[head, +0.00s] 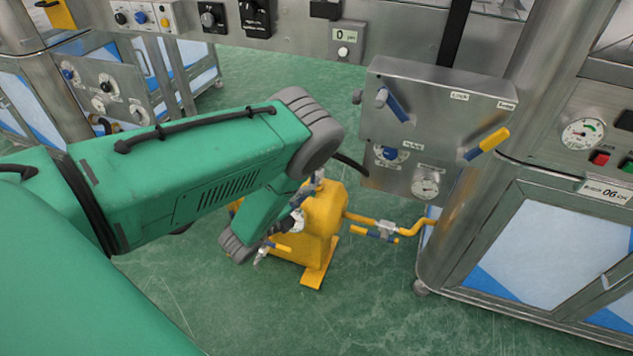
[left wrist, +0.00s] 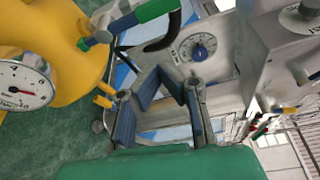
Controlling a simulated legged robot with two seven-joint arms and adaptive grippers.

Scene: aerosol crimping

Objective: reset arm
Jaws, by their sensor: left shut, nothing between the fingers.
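My green left arm (head: 190,175) comes in from the left in the head view. It bends at a grey joint, and its far end hangs down in front of a yellow tank (head: 322,215). My left gripper shows in the left wrist view (left wrist: 165,85), with blue-grey fingers that are shut and hold nothing. In the head view its fingers are hard to make out against the tank. In the left wrist view the tank (left wrist: 75,45) stands at the left, apart from the fingers. My right gripper is in neither view.
A steel control box (head: 430,125) with blue and yellow levers and a gauge stands right of the arm. A yellow pipe (head: 410,228) runs from the tank to the machine. A steel cabinet (head: 545,245) stands at the right. Green floor (head: 370,310) is clear in front.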

